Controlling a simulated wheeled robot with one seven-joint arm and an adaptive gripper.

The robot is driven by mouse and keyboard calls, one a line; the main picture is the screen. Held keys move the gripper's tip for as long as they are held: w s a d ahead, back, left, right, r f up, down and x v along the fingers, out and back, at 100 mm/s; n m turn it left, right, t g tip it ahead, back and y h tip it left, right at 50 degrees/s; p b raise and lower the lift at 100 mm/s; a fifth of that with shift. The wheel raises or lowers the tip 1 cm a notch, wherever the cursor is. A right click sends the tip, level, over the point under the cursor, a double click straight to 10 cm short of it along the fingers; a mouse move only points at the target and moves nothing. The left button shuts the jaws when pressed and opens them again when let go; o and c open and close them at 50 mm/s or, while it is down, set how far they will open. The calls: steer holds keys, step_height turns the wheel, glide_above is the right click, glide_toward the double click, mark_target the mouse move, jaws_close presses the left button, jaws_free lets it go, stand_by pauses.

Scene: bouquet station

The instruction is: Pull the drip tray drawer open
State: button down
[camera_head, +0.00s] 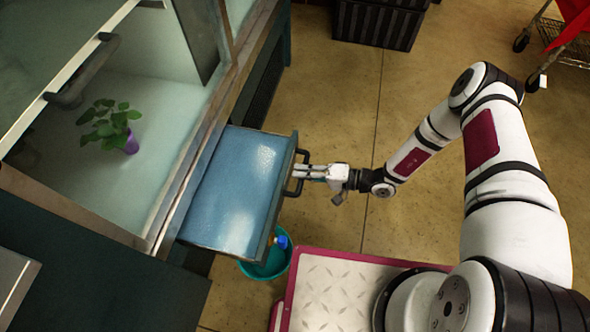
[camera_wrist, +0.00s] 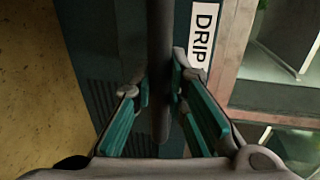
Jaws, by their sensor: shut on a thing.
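The drip tray drawer (camera_head: 232,188) is pulled out from the cabinet front, and its empty blue inside shows in the head view. Its dark bar handle (camera_head: 298,172) is on the drawer's right-hand front. My gripper (camera_head: 303,172) is at the handle, with its fingers around the bar. In the wrist view the dark handle bar (camera_wrist: 160,70) runs between the teal finger pads of my gripper (camera_wrist: 161,105). A white label reading "DRIP" (camera_wrist: 205,30) is on the drawer front. The finger contact itself is partly hidden behind the bar.
A teal bucket (camera_head: 268,262) with something blue and orange in it stands on the floor below the drawer. A potted plant (camera_head: 112,126) is inside the glass case at left. A dark crate (camera_head: 378,24) and a wheeled cart (camera_head: 562,42) stand at the back.

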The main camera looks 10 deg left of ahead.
steer(key=c, duration=1.6)
jaws_free()
steer(key=shift+o, duration=0.2)
steer(key=w+v, duration=0.1)
steer(key=v, duration=1.1)
steer(key=shift+s, duration=0.4)
